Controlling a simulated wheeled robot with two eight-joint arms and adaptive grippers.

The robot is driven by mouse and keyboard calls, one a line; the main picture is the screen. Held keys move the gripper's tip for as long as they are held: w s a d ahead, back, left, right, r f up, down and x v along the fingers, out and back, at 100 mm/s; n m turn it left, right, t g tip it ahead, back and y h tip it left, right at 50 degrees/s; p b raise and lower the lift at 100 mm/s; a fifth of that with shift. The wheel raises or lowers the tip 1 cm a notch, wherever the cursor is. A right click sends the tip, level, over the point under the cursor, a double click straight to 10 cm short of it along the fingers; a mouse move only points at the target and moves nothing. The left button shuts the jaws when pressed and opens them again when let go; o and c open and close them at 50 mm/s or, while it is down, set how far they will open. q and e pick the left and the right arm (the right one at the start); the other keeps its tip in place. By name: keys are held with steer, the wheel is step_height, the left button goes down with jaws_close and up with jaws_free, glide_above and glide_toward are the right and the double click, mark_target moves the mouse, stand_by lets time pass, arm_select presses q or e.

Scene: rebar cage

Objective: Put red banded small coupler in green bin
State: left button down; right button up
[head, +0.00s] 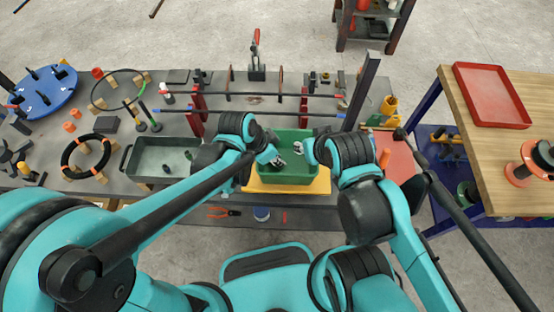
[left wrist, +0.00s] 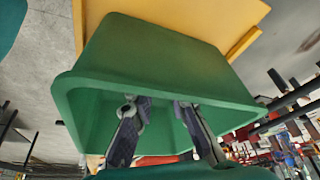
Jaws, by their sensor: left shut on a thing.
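The green bin (head: 290,173) stands on the front edge of the workbench, on a yellow base. It fills much of the left wrist view (left wrist: 165,70). My left gripper (head: 279,160) is at the bin's opening in the head view, with its two fingers (left wrist: 160,120) seen against the bin's inside. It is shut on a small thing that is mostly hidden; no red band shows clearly. My right gripper (head: 298,147) is partly hidden by my right wrist near the bin's right side, and its jaws cannot be made out.
A dark grey tray (head: 160,157) lies left of the bin. Red posts (head: 195,115) with rods stand behind it. A wooden table with a red tray (head: 491,95) is at the right. Rings and a blue disc (head: 45,90) lie at the left.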

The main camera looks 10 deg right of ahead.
arm_select(q)
steer(key=shift+s, duration=0.1)
steer(key=shift+f, duration=0.2)
steer(key=c, duration=1.5)
jaws_free()
steer(key=shift+o, duration=0.2)
steer(key=shift+r, duration=0.15)
